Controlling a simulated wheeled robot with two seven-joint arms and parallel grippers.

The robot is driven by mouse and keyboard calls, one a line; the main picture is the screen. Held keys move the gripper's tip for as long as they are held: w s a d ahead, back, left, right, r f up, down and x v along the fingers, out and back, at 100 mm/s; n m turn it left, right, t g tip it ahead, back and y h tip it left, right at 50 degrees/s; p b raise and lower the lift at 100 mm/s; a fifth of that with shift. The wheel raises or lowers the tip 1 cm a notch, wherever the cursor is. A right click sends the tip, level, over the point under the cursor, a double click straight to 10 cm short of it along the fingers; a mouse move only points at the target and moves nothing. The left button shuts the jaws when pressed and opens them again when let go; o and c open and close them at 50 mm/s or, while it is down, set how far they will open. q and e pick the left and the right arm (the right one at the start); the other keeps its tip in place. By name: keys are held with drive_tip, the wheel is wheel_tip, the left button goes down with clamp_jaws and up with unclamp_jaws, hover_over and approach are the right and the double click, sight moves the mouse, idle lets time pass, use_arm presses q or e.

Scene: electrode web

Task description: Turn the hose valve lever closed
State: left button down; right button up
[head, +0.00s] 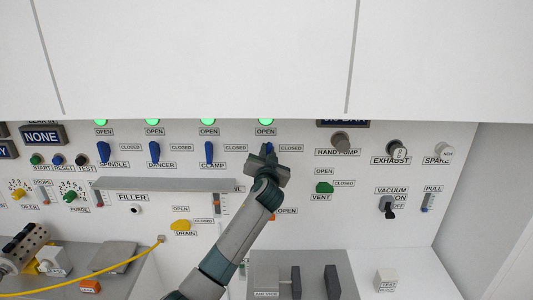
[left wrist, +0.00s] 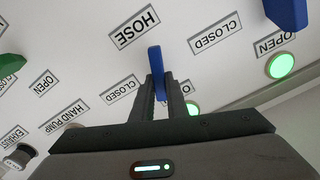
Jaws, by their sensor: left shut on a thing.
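The hose valve lever is a blue handle (head: 266,148) on the white panel, in the rightmost place of a row of blue levers. In the head view my left gripper (head: 268,163) covers most of it. In the left wrist view the blue lever (left wrist: 157,66) stands between the two dark fingers of my left gripper (left wrist: 160,92), which are shut on it. The HOSE label (left wrist: 134,27) is beside it. An OPEN label (head: 266,132) is above the lever and a CLOSED label (head: 290,148) is to its right. My right gripper is not in view.
A green lamp (head: 266,121) glows above the lever. The clamp lever (head: 209,152) stands upright to the left. The hand pump knob (head: 340,140) and green vent lever (head: 324,188) are to the right. A grey ledge (head: 165,184) juts out at lower left.

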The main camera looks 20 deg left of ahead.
use_arm(q)
drive_tip(key=m, duration=0.3)
drive_tip(key=shift+d+f, duration=0.1)
drive_tip(key=shift+d, duration=0.05)
drive_tip(key=m, duration=0.3)
drive_tip(key=shift+w+d+f+m+p, duration=0.1)
drive_tip(key=shift+d+m+p, duration=0.05)
drive_tip(key=shift+m+p, duration=0.15)
drive_tip(key=m, duration=0.1)
drive_tip(key=m+p, duration=0.1)
drive_tip(key=m, duration=0.1)
drive_tip(key=shift+f+m, duration=0.2)
drive_tip(key=shift+m, duration=0.1)
drive_tip(key=shift+d+f+m+p, duration=0.15)
drive_tip(key=shift+m+p, duration=0.1)
drive_tip(key=shift+m, duration=0.55)
drive_tip(key=shift+f+m+p, duration=0.1)
drive_tip(key=shift+m+p, duration=0.1)
drive_tip(key=shift+m, duration=0.6)
drive_tip(key=c, duration=1.7)
unclamp_jaws()
drive_tip(key=shift+c, duration=0.2)
